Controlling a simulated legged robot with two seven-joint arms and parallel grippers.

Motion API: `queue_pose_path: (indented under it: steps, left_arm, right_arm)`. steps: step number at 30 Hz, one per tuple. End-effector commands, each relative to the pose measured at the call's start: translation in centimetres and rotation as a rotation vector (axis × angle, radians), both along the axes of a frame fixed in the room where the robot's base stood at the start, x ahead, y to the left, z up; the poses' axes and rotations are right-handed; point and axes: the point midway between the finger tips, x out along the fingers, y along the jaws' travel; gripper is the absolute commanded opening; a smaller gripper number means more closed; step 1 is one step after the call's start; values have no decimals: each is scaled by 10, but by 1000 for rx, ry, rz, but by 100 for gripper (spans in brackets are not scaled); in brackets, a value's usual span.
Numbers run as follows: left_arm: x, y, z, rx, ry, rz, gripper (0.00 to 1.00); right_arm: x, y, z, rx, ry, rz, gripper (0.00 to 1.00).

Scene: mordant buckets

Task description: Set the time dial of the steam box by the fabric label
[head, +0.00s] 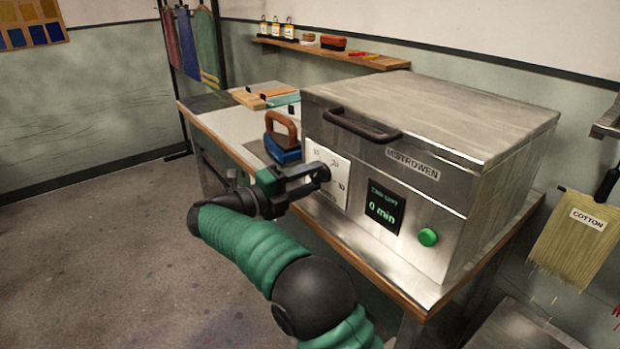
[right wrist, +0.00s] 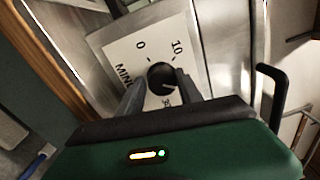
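The steam box (head: 430,115) is a steel cabinet with its lid down. Its white dial plate (head: 341,190) carries numbers, and 0 and 10 read clearly in the right wrist view (right wrist: 125,52). The black time dial (right wrist: 161,76) sits on that plate; its pointer is hard to read. My right gripper (head: 318,174) is at the plate, its two fingers closed against both sides of the dial. The display (head: 384,207) reads 0 min. The fabric label (head: 588,219) reads COTTON, on a yellowish fringed cloth (head: 570,252) at right. My left gripper is not in view.
A green button (head: 428,237) and the lid handle (head: 362,124) are on the box front. A blue iron-like tool with a brown handle (head: 283,138) stands left of the box on the bench (head: 215,140). A wall shelf (head: 330,53) holds small jars. The floor at left is clear.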

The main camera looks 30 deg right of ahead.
Motion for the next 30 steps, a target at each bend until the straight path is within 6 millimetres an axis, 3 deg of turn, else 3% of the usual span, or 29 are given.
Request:
queue_pose_path:
  steps: [4,12,16,20,30]
  left_arm:
    - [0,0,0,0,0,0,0]
    - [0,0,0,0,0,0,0]
    - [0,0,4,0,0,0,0]
    - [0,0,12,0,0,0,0]
    - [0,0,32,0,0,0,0]
  right_arm:
    - [0,0,-1,0,1,1,59]
    - [-1,0,2,-3,-1,0,59]
    - [-1,12,2,-3,-2,2,59]
    - [-1,41,3,-4,0,5,59]
    - [-6,138,-1,-2,0,4,59]
